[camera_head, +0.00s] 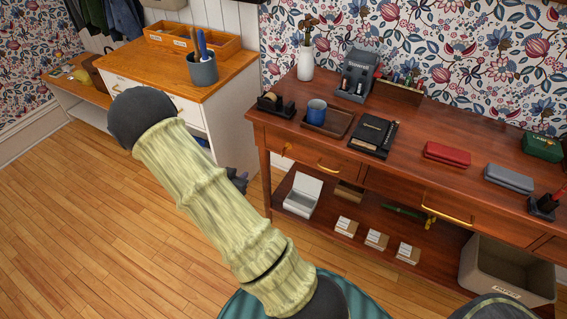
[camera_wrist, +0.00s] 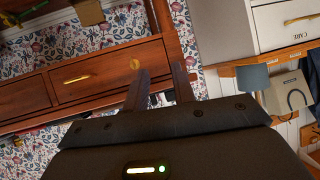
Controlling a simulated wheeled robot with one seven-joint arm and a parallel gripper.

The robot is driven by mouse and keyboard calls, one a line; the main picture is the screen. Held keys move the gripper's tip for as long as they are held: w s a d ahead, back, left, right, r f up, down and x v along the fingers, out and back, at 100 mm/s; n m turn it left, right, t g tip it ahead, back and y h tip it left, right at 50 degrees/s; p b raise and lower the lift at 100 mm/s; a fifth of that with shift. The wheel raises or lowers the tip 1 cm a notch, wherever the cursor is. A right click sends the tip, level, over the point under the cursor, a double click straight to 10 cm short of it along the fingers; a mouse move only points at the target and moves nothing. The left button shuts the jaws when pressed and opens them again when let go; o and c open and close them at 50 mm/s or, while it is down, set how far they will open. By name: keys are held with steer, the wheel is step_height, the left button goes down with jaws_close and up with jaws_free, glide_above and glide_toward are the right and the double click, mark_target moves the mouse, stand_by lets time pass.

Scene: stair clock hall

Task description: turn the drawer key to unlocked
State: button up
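In the head view, the brass drawer key (camera_head: 286,149) sits at the left end of the front of the desk's left drawer (camera_head: 305,155), left of that drawer's brass handle (camera_head: 329,169). In the wrist view, the key (camera_wrist: 135,63) shows as a small brass shape just beyond the left finger's tip. The handle (camera_wrist: 77,79) lies further left. My gripper (camera_wrist: 160,72) is open, with an empty gap between its fingers, and appears apart from the key. In the head view, my arm hides most of the gripper (camera_head: 238,180). The key's turn angle is too small to read.
The wooden desk (camera_head: 410,178) carries a blue mug (camera_head: 316,109), a tray and a black notebook (camera_head: 373,135). Its lower shelf holds a white box (camera_head: 303,195). A white cabinet (camera_head: 232,115) stands to the left. Wooden floor (camera_head: 90,230) lies open at left.

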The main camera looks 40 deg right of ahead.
mark_target(283, 152)
steer(key=s+d+f+m+h+b, duration=0.1)
steer(key=s+d+f+h+b, duration=0.2)
steer(key=d+f+h+b, duration=0.1)
steer(key=f+h, duration=0.1)
steer(key=h, duration=0.1)
steer(key=shift+s+d+f+m+h, duration=0.2)
steer(key=shift+d+f+m+h, duration=0.1)
steer(key=shift+d+f+h, duration=0.1)
steer(key=x, duration=1.7)
steer(key=shift+w+d+b, duration=0.15)
steer(key=shift+d+b, duration=0.05)
steer(key=shift+b, duration=0.15)
jaws_close()
